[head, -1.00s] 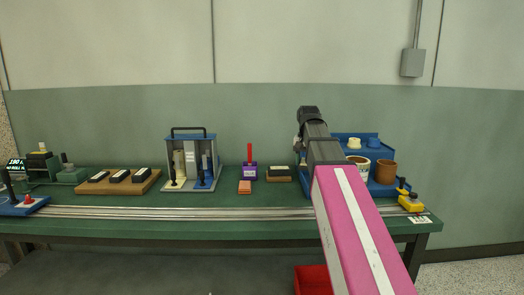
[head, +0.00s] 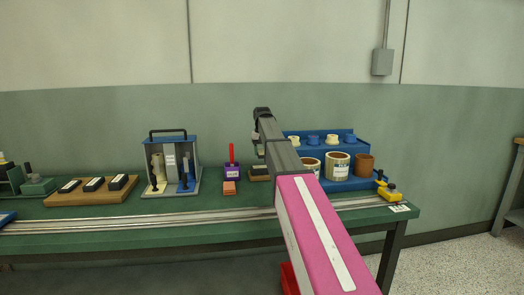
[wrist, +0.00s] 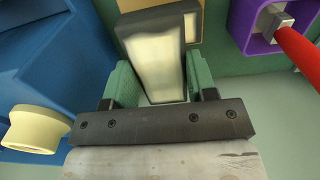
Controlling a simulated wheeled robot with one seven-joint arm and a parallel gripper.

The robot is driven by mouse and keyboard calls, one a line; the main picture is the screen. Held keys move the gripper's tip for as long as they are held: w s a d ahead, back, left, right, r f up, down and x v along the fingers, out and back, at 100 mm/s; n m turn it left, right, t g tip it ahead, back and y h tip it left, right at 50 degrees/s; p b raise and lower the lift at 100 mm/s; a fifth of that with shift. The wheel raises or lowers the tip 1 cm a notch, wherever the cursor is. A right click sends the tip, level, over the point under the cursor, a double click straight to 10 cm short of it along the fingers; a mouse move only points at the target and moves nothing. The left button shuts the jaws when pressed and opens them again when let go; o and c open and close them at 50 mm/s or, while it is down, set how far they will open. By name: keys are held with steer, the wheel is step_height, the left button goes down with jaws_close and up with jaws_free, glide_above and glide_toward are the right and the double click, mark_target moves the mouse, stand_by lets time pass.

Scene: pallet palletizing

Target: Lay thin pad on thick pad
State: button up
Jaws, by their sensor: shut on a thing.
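My gripper (wrist: 157,95) is shut on a dark pad with a cream face (wrist: 157,52), held between its green fingers in the wrist view. Beyond it, partly hidden, is a wooden stand (wrist: 130,32) with another cream-faced dark pad (wrist: 190,28); whether the two pads touch I cannot tell. The stand also shows in the head view (head: 258,179), beside my arm and partly covered by it. I cannot tell from thickness which pad is the thin one. Three dark pads with white labels (head: 94,184) sit on a wooden board at the left.
A blue rack (head: 355,145) with cups (head: 338,165) is close on the right. A metal rail (head: 140,219) runs along the green bench front.

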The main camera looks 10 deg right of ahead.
mark_target(262, 167)
steer(key=shift+f, duration=2.75)
steer(key=shift+f, duration=0.35)
steer(key=o, duration=1)
steer(key=shift+r, duration=0.1)
step_height(262, 167, up, 11)
steer(key=shift+f, duration=0.2)
